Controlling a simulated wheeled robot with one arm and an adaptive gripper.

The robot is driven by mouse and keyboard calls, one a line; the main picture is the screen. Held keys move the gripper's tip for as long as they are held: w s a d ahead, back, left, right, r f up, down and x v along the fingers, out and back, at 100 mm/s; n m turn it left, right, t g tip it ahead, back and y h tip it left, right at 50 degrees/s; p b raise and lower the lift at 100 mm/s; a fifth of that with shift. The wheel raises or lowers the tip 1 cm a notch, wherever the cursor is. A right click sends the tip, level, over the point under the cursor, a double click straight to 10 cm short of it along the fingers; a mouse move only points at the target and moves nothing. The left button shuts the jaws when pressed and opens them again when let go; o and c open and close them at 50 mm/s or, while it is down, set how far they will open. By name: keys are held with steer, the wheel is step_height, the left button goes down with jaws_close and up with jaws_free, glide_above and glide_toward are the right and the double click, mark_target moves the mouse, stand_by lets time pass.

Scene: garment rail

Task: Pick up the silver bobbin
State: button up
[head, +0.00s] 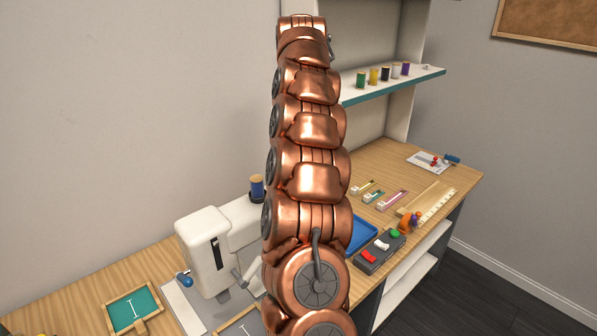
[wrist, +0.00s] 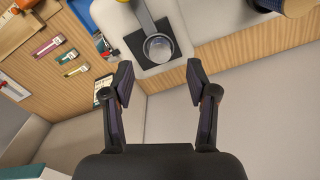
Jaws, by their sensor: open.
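I cannot make out the silver bobbin for certain. A small pale object (head: 426,67) lies at the right end of the wall shelf in the head view, too small to identify. In the wrist view my gripper (wrist: 160,82) is open, with nothing between its fingers. Beyond the fingertips is a round silver-grey part (wrist: 158,48) at the end of a grey bar over a dark plate, on a pale machine body; I cannot tell whether it is a bobbin. In the head view my arm hides the middle of the bench, and my gripper does not show.
A white sewing machine (head: 205,250) with a navy spool (head: 257,188) stands on the wooden bench (head: 455,185). Several thread spools stand on the teal-edged shelf (head: 395,84). A blue tray (head: 362,235) and a switch box (head: 380,251) sit right of my arm.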

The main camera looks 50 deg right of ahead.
step_height(320, 180, down, 3)
steer(key=shift+a+r+b, duration=0.1)
steer(key=shift+r+b, duration=0.05)
steer(key=shift+b, duration=0.7)
steer(key=shift+s+p, duration=0.1)
steer(key=shift+p, duration=0.35)
steer(key=shift+f, duration=0.75)
steer(key=c, duration=0.9)
steer(key=shift+r, duration=0.2)
